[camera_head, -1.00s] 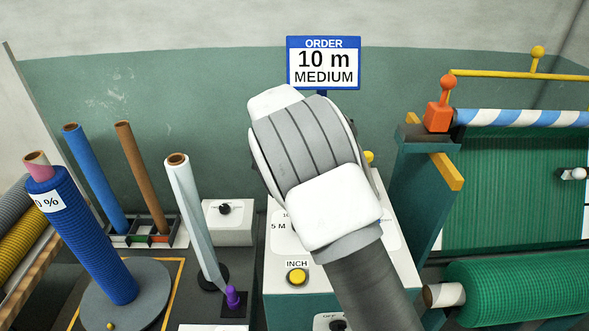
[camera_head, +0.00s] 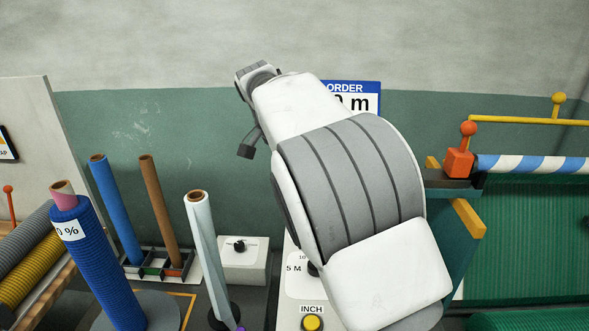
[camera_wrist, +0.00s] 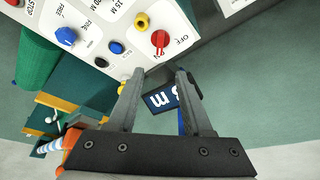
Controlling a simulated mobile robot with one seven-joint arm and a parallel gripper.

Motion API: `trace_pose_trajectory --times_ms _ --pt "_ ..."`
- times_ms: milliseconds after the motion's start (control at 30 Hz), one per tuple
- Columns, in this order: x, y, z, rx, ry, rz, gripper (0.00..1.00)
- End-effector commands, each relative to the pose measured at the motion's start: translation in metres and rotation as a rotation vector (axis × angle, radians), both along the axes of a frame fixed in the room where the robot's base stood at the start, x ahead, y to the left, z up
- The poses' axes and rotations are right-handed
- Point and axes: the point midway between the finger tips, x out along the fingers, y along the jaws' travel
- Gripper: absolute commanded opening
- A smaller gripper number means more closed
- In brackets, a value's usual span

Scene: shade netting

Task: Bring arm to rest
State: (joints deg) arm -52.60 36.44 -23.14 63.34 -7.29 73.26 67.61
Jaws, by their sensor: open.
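My gripper (camera_wrist: 159,82) is open with nothing between its two fingers in the wrist view. In the head view my arm is raised and bent in front of the middle of the scene. Part of the gripper (camera_head: 247,145) shows beyond the wrist, against the green wall. The arm covers much of the order sign (camera_head: 351,91) and most of the control cabinet (camera_head: 290,300). In the wrist view the sign (camera_wrist: 163,97) shows upside down behind the fingers, and the white control panel (camera_wrist: 110,25) has a red knob (camera_wrist: 160,39) and a blue knob (camera_wrist: 66,37).
At left stand a blue net roll (camera_head: 95,262), a blue tube (camera_head: 115,210), a brown tube (camera_head: 160,215) and a white roll (camera_head: 208,255). At right is a green net frame (camera_head: 530,240) with an orange-knobbed post (camera_head: 459,162). The upper wall area is clear.

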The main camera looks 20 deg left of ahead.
Motion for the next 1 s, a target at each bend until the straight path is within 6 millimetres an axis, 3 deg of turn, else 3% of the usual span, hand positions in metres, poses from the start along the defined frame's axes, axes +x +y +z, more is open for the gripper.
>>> trace_pose_trajectory --times_ms 367,467,567,733,1000 --pt "-0.001 0.0 0.003 0.001 0.001 0.0 0.5" --pt "-0.001 -0.009 0.007 0.008 0.006 -0.001 0.5" --pt "-0.002 -0.032 0.017 0.026 0.022 0.009 0.5" --pt "-0.014 -0.095 0.039 0.077 0.056 0.053 0.5" --pt "-0.06 -0.184 0.064 0.142 0.068 0.163 0.5"
